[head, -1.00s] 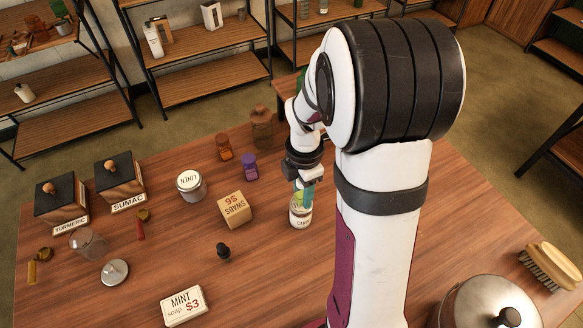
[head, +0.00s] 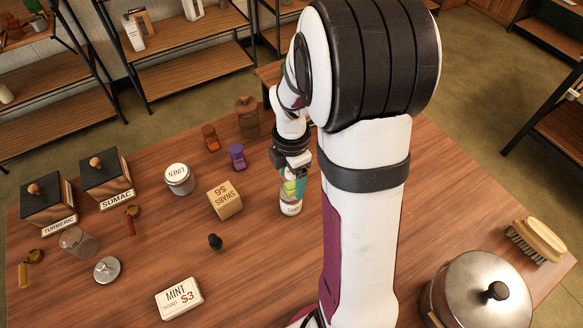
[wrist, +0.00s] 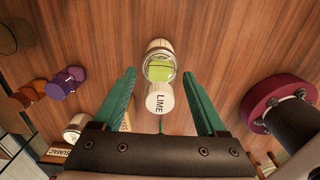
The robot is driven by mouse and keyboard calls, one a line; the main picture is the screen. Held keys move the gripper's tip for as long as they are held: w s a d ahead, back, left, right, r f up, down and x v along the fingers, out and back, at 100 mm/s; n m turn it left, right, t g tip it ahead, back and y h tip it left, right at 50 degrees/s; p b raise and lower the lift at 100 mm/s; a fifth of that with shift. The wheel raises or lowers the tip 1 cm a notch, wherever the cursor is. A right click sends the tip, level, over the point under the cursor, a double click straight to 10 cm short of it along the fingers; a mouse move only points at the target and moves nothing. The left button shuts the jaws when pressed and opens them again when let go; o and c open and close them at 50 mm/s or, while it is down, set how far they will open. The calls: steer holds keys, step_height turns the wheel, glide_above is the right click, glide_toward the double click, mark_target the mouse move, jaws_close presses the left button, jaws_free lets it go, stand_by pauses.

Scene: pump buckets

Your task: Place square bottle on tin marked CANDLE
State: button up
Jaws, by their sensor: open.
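The tin marked CANDLE (head: 291,209) stands upright on the table, its label partly readable in the head view. A green bottle (head: 288,187) shows directly above it, apparently resting on its top. In the wrist view, the bottle's green square part (wrist: 160,71) lies within the tin's round rim (wrist: 160,46). A white rounded part marked LIME (wrist: 159,102) overlaps it, nearer the camera. My gripper (wrist: 159,74) is open, with one teal finger on each side and visible gaps to the bottle. In the head view, my gripper (head: 291,184) is at the bottle, partly hiding it.
A SWABS box (head: 224,200), a LINEN tin (head: 179,179), a purple bottle (head: 237,157), an orange bottle (head: 211,139) and a brown jar (head: 247,117) stand left of the tin. A metal pot (head: 480,295) and brush (head: 536,240) are at right. Bare wood surrounds the tin.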

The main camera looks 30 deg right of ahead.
steer(key=shift+m, duration=0.4)
steer(key=r, duration=1.1)
steer(key=shift+s+a, duration=0.25)
steer(key=shift+a, duration=0.1)
steer(key=s+a+m+y, duration=0.1)
steer(key=s+a+m, duration=0.5)
steer(key=s+m, duration=0.3)
steer(key=s+a+m, duration=0.7)
steer(key=s+m, duration=0.1)
steer(key=m, duration=0.5)
steer(key=shift+s+r+m+y, duration=0.2)
steer(key=shift+s+m+y, duration=0.15)
steer(key=shift+m+y, duration=0.05)
